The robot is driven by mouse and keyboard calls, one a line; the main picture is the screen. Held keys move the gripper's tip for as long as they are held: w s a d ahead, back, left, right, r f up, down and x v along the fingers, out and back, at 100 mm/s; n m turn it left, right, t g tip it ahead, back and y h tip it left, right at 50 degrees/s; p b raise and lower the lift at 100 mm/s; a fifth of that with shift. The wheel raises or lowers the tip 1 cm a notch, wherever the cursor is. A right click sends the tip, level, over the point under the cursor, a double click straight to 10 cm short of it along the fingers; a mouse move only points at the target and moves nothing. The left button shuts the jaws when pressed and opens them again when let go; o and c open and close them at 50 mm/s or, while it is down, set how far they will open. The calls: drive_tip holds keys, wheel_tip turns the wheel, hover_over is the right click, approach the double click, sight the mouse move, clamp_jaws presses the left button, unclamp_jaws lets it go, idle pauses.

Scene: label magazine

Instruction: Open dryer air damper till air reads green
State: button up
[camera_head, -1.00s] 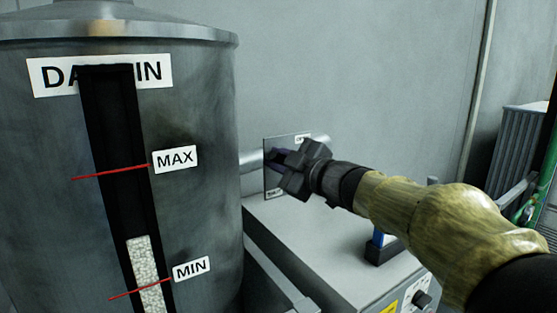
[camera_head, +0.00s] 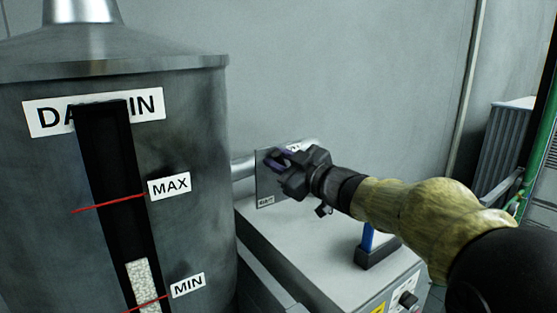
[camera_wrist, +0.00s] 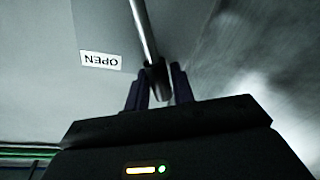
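The damper plate (camera_head: 266,192) stands upright on the duct pipe behind the grey unit, right of the hopper. In the wrist view the plate (camera_wrist: 98,25) carries an upside-down OPEN label (camera_wrist: 100,61). A thin metal lever (camera_wrist: 145,30) with a dark end runs down across it. My gripper (camera_head: 272,160) is at the plate. In the wrist view the fingers of my gripper (camera_wrist: 160,85) stand close on both sides of the lever's dark end and look shut on it. The head view hides the lever behind my gripper. I see no air readout.
The hopper (camera_head: 185,240) with a sight window and MAX and MIN marks fills the left; pale pellets (camera_head: 143,283) stand near MIN. The grey unit (camera_head: 315,265) has a blue handle (camera_head: 367,238) under my arm. A ribbed grey unit (camera_head: 503,145) stands far right.

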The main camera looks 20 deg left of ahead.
drive_tip(key=shift+o, duration=1.1)
drive_tip(key=shift+d, duration=0.1)
drive_tip(key=shift+s+d+f, duration=0.1)
drive_tip(key=shift+s+d, duration=0.05)
drive_tip(key=shift+d, duration=0.15)
drive_tip(key=r+b+v, duration=0.1)
drive_tip(key=b+v, duration=0.3)
drive_tip(key=v, duration=1.2)
drive_tip(key=shift+s+d+f+b, duration=0.25)
drive_tip(key=shift+f+b, duration=0.15)
drive_tip(key=shift+f, duration=0.1)
